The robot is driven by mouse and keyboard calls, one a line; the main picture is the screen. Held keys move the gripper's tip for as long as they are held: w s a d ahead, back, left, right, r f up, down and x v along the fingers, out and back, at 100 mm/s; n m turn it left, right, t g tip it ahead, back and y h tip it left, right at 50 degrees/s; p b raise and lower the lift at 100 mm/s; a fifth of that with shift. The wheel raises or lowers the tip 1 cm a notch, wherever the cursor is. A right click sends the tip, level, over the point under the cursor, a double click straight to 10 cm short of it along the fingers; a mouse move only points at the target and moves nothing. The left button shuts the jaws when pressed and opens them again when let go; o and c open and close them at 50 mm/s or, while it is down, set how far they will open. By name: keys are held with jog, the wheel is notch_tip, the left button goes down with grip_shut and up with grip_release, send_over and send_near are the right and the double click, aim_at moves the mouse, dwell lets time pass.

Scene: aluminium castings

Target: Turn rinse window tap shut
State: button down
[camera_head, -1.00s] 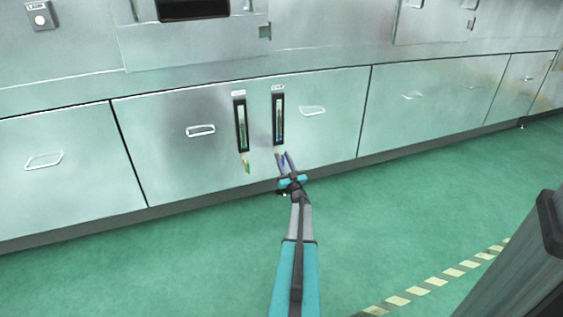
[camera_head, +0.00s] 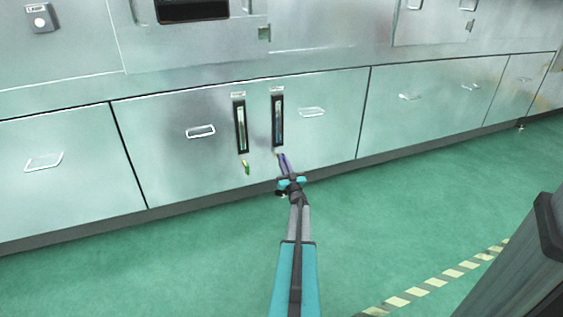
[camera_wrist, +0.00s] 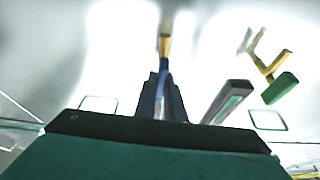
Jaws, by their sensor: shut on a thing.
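Two small taps sit low on the cabinet front, one below each gauge. The right-hand tap is mostly hidden by my gripper (camera_head: 283,159) in the head view. In the wrist view, which looks upside down, its brass body (camera_wrist: 165,43) and a bit of blue handle show at the fingertips (camera_wrist: 163,72). My fingers are together on this blue-handled tap. The left-hand tap (camera_head: 246,167) has a green handle and hangs free; it also shows in the wrist view (camera_wrist: 275,78), apart from my fingers. The label texts are too small to read.
The left gauge (camera_head: 241,128) and right gauge (camera_head: 278,120) stand upright above the taps. Drawer pulls flank them, one on the left (camera_head: 200,131) and one on the right (camera_head: 312,112). The green floor (camera_head: 180,270) before the cabinet is clear, with a striped line (camera_head: 430,283) at right.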

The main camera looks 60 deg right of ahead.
jog(key=m+g+h+p, duration=0.1)
jog(key=m, duration=0.2)
jog(key=m+g+h+p, duration=0.1)
jog(key=m+g, duration=0.1)
jog(key=m, duration=0.2)
jog(key=shift+w+d+m, duration=0.1)
jog(key=shift+w+m, duration=0.05)
jog(key=shift+m, duration=0.15)
jog(key=m+g, duration=0.1)
jog(key=m, duration=0.2)
jog(key=m+g+p, duration=0.1)
jog(key=m+g, duration=0.1)
jog(key=m, duration=0.1)
jog(key=shift+d+f+m+h, duration=0.2)
jog(key=shift+m+h, duration=0.2)
jog(key=shift+s+d+f+m+g+y+p, duration=0.15)
jog(key=shift+m+g+y, duration=0.15)
jog(key=shift+m, duration=0.8)
jog(key=shift+a+f+m+g+y+p, duration=0.2)
jog(key=shift+m+g, duration=0.25)
jog(key=shift+m, duration=0.65)
jog(key=shift+s+d+f+m+g+y+p, duration=0.15)
jog(key=shift+m+g+y, duration=0.2)
jog(key=shift+m, duration=0.75)
jog(key=shift+w, duration=0.1)
jog(key=c, duration=1.8)
grip_release()
jog(key=shift+c, duration=0.2)
jog(key=shift+d, duration=0.1)
jog(key=shift+s, duration=0.2)
